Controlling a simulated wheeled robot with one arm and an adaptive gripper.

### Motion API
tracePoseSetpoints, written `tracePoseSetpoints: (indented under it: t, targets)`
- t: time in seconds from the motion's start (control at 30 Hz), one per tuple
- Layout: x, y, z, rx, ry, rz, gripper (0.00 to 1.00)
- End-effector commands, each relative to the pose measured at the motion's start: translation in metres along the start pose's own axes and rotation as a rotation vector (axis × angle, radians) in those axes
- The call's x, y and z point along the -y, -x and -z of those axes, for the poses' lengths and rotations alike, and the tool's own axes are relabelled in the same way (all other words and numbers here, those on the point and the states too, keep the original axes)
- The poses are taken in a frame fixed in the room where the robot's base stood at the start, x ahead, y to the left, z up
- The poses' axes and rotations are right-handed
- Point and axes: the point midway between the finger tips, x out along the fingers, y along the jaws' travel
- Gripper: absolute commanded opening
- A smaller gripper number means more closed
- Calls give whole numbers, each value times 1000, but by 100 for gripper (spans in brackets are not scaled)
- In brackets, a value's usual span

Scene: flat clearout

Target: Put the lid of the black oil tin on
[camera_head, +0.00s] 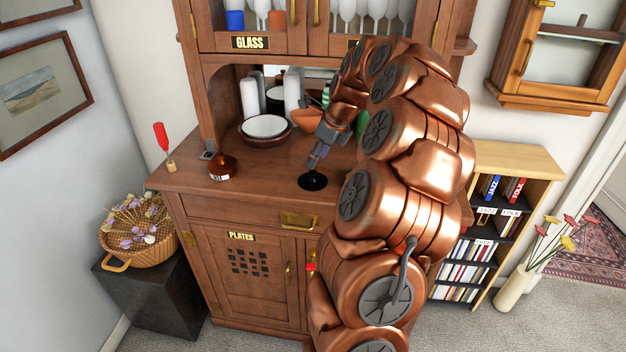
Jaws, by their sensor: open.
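My gripper (314,160) reaches down and left over the sideboard counter (268,185), its fingertips close above a small round black piece (313,182). This piece looks like a flat disc, possibly a lid; I cannot tell whether the fingers touch it. The gripper is open. A squat copper-brown vessel with a dark band and small pale label (222,168) stands on the counter to the left; its label is too small to read. I cannot make out a black oil tin for sure. My arm hides the right part of the counter.
Stacked plates (265,128), an orange bowl (306,118) and white upright items stand at the back under the glass cabinet (252,42). A red-topped item (161,138) stands at the counter's left edge. The counter between the copper vessel and the black piece is clear.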

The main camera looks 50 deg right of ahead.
Motion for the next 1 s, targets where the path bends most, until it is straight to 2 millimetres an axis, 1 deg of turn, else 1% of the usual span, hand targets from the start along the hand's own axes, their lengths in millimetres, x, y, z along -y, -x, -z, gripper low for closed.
tracePoseSetpoints:
  t: [0.13, 0.37, 0.47, 0.6, 0.7, 0.93, 1.0]
  targets:
    - [-1, -14, 0, 0, 1, -3, 53]
    - [1, -28, 1, -1, 3, -3, 53]
    - [3, -40, 3, -1, 3, -4, 53]
    - [3, -61, 5, -2, 4, -7, 53]
    - [4, -70, 5, 0, 5, -2, 53]
    - [4, -72, 6, 1, 5, 0, 53]
    - [4, -72, 6, 1, 5, 0, 46]
